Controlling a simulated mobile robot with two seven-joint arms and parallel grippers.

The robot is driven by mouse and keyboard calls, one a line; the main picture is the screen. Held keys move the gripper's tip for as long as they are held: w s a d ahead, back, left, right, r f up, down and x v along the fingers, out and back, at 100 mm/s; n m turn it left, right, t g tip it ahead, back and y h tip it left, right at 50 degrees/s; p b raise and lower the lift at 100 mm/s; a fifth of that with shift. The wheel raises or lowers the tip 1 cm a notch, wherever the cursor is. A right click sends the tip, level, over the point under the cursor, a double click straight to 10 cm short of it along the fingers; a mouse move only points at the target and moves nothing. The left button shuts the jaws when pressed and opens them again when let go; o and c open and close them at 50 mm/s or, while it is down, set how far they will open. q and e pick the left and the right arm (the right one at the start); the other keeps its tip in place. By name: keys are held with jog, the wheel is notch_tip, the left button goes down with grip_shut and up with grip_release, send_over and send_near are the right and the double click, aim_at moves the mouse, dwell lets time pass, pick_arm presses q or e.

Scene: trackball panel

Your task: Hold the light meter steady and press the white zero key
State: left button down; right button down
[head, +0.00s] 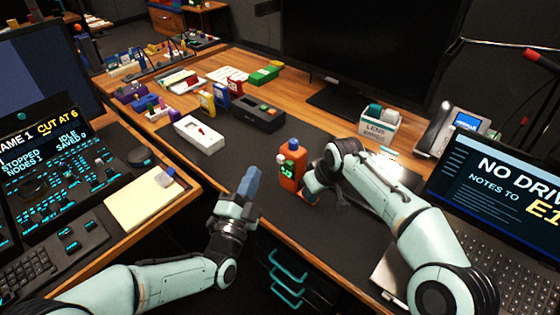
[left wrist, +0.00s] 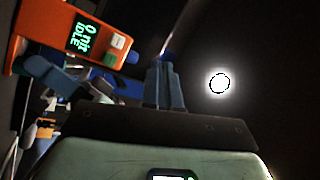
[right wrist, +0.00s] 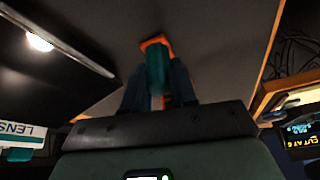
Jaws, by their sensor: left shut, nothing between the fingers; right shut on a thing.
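The light meter (head: 291,158) is an orange handheld unit, upright at the front of the dark desk mat. My right gripper (head: 309,186) is shut on it from the right side. In the right wrist view the meter's orange end (right wrist: 155,43) and a teal part (right wrist: 157,72) show between the fingers. In the left wrist view the meter (left wrist: 60,22) shows a green-lit screen, the white zero key (left wrist: 118,41) and a green key. My left gripper (head: 248,183) is shut and empty, left of the meter and apart from it. Its closed fingertips (left wrist: 166,68) are clear of the white key.
A grey box (head: 258,113) and a white tray (head: 199,133) stand behind on the mat. The lens box (head: 379,125) and phone (head: 453,128) are at the back right. A laptop (head: 505,185) is at the right. A control console (head: 60,170) is at the left.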

aim_at(281, 159)
pick_arm(q)
jog(key=shift+s+a+f+n+t+y, duration=0.1)
jog(key=shift+s+a+f+n+y, duration=0.25)
jog(key=shift+n+y, duration=0.65)
jog(key=shift+s+a+f+n+t+y, duration=0.1)
jog(key=shift+a+f+n+y, duration=0.45)
jog(key=shift+y, duration=0.85)
jog(key=shift+s+a+f+n+t+y, duration=0.1)
jog(key=shift+s+a+f+n+y, duration=0.2)
jog(key=shift+f+n+y, duration=0.7)
jog(key=shift+w+d+r, duration=0.1)
jog(key=shift+w+r, duration=0.05)
jog(key=shift+r, duration=0.2)
jog(key=w+d, duration=0.6)
jog(key=shift+d, duration=0.15)
jog(key=shift+m, duration=0.25)
jog(key=shift+w+d, duration=0.25)
jog(key=shift+d, duration=0.05)
jog(key=shift+w+d, duration=0.35)
jog(key=shift+s+a, duration=0.65)
jog(key=shift+a, duration=0.05)
